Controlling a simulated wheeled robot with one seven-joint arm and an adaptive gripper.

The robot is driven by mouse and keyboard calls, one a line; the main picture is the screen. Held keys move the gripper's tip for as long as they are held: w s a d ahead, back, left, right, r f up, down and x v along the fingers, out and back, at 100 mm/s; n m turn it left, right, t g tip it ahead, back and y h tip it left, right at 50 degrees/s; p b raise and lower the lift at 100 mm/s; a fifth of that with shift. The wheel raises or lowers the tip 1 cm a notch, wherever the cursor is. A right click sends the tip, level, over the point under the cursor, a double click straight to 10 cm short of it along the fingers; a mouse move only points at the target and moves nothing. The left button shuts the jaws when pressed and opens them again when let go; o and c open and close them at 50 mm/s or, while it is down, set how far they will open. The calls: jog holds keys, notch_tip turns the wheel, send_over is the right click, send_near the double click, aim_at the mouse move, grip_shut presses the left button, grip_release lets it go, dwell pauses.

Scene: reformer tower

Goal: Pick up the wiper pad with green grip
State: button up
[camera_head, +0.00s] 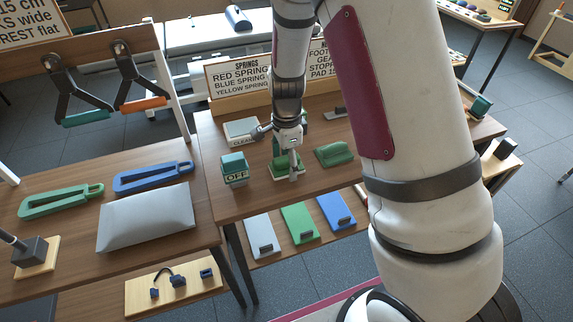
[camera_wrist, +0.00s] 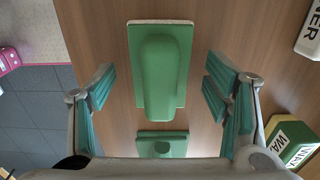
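The wiper pad with green grip (camera_wrist: 160,75) shows in the wrist view as a long rounded green handle on a flat green plate with a pale edge, lying on the wooden table. It also shows in the head view (camera_head: 287,168), partly covered by my gripper. My gripper (camera_wrist: 160,90) is open, its teal-padded fingers apart on the left and right of the pad in the wrist view. It holds nothing. In the head view my gripper (camera_head: 288,152) points down at the pad. I cannot tell the exact height of the fingertips above the table.
A similar green block (camera_head: 335,153) lies to the right; a green piece (camera_wrist: 162,145) also shows low in the wrist view. A WAX-labelled block (camera_wrist: 292,142) is beside the right finger.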

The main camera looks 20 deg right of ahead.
jog(key=c, duration=1.1)
jog(key=shift+c, duration=0.2)
jog(key=shift+r, duration=0.5)
jog(key=r, duration=0.1)
jog(key=s+r, duration=0.1)
jog(key=shift+r, duration=0.35)
jog(key=s, duration=0.5)
jog(key=s+r, duration=0.1)
jog(key=s, duration=0.4)
jog(key=s+p, duration=0.1)
jog(key=s, duration=0.4)
jog(key=shift+d+r, duration=0.15)
jog(key=shift+d, duration=0.2)
